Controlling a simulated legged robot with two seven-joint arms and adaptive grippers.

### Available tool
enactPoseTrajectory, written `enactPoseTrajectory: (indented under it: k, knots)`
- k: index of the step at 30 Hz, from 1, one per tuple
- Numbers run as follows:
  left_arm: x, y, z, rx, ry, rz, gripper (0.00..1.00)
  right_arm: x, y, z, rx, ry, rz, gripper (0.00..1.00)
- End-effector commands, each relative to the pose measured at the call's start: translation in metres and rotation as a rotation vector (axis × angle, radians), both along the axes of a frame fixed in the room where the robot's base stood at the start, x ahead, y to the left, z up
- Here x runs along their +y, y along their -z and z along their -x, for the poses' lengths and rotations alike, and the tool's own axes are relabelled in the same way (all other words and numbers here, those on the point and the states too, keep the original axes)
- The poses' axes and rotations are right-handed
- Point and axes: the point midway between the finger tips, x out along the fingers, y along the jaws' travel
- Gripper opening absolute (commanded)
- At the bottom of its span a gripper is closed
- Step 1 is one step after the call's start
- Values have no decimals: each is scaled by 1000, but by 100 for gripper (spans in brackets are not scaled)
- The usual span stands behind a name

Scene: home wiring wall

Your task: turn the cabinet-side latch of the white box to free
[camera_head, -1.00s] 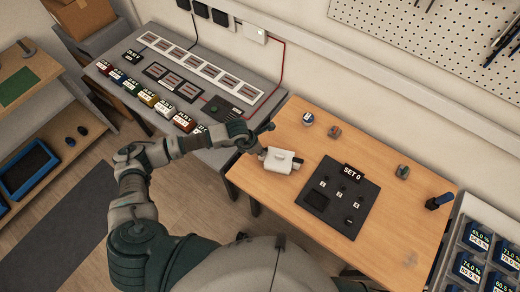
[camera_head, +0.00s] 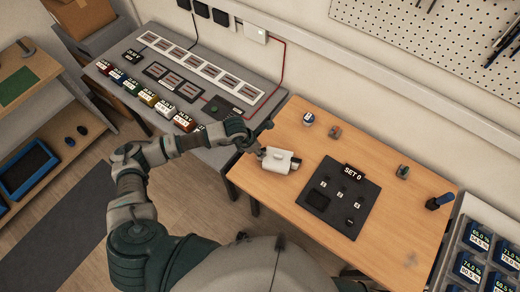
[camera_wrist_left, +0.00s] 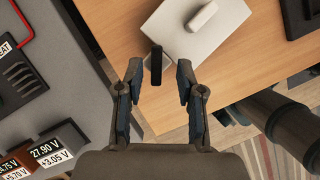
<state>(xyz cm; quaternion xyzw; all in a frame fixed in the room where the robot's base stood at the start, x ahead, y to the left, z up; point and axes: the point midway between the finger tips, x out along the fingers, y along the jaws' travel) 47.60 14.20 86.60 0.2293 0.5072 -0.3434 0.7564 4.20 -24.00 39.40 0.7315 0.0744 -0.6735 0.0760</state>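The white box (camera_head: 279,161) sits on the wooden table near its left edge, with a raised white handle on top. It also shows at the top of the left wrist view (camera_wrist_left: 190,32). A small dark upright piece, apparently the cabinet-side latch (camera_wrist_left: 155,65), sticks out from the box's near corner. My left gripper (camera_head: 260,152) is beside the box's left side. In the left wrist view its two fingers (camera_wrist_left: 157,80) are apart, one on each side of the dark latch, with gaps showing on both sides. My right gripper is not in view.
A black panel marked SET 0 (camera_head: 338,197) lies right of the box. The grey bench (camera_head: 232,80) with modules and a red cable stands to the left. Small items (camera_head: 335,131) and a dark blue object (camera_head: 440,201) are on the table. Its front right area is clear.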

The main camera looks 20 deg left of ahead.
Motion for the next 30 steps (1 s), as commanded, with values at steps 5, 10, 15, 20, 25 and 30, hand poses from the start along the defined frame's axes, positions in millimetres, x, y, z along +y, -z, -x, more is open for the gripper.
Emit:
enactPoseTrajectory:
  k: [5, 10, 15, 20, 25, 30]
  knots:
    - [12, -37, 9, -4, -2, -1, 38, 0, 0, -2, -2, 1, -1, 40]
    - [22, -70, 18, -3, 1, -2, 38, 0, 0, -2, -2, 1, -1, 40]
    - [28, -91, 23, -2, -1, -2, 38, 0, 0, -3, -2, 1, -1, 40]
    - [29, -97, 26, -1, 0, -1, 38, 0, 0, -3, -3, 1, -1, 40]
    - [29, -97, 26, -1, 0, -1, 38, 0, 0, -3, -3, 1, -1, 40]
    - [32, -97, 26, 1, 12, -5, 71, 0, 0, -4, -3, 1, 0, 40]
